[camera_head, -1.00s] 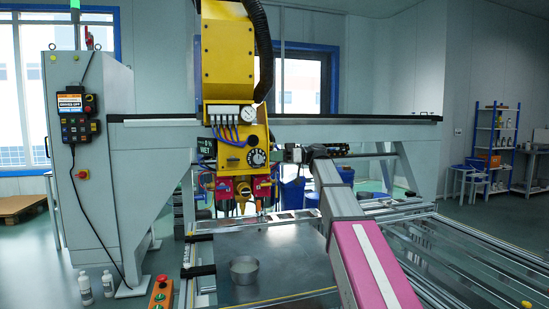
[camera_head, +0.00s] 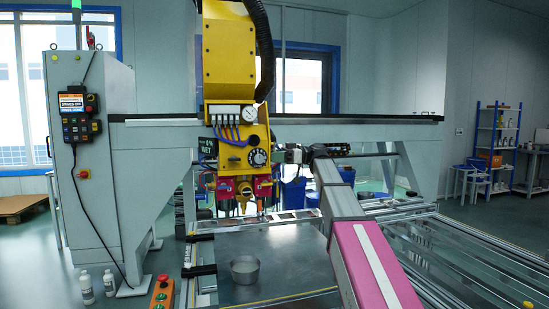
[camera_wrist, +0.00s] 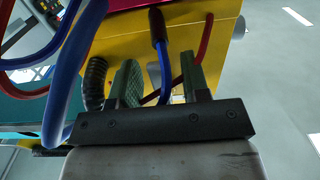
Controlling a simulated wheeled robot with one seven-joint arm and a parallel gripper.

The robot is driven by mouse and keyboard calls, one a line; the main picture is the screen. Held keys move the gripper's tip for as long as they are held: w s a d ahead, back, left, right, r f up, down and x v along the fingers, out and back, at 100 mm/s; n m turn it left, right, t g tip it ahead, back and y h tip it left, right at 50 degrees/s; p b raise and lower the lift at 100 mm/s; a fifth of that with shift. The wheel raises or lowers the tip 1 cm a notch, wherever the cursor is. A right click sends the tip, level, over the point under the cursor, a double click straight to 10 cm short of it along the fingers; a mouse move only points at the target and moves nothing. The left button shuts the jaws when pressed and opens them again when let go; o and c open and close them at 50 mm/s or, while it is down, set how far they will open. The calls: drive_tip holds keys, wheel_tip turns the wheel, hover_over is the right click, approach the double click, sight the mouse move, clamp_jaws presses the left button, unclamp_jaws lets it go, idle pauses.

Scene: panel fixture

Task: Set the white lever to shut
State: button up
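I cannot pick out the white lever in either view. It may be hidden or too small to tell. My gripper (camera_head: 280,154) is just right of this head in the head view, small and hard to make out. In the wrist view, my gripper's two greenish fingers (camera_wrist: 161,82) stand apart and point at the yellow housing (camera_wrist: 215,45). A blue hose with a dark end (camera_wrist: 160,50) shows between them. I see nothing gripped.
Blue hoses (camera_wrist: 65,80) loop close on the left of the fingers, and a dark ribbed hose (camera_wrist: 95,82) is beside them. A metal table (camera_head: 285,262) with a round metal cup (camera_head: 245,270) lies below the head. A grey cabinet (camera_head: 110,190) stands left.

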drive_tip(key=shift+d, duration=0.15)
drive_tip(key=v, duration=1)
drive_tip(key=shift+d, duration=0.25)
drive_tip(key=shift+w, duration=0.1)
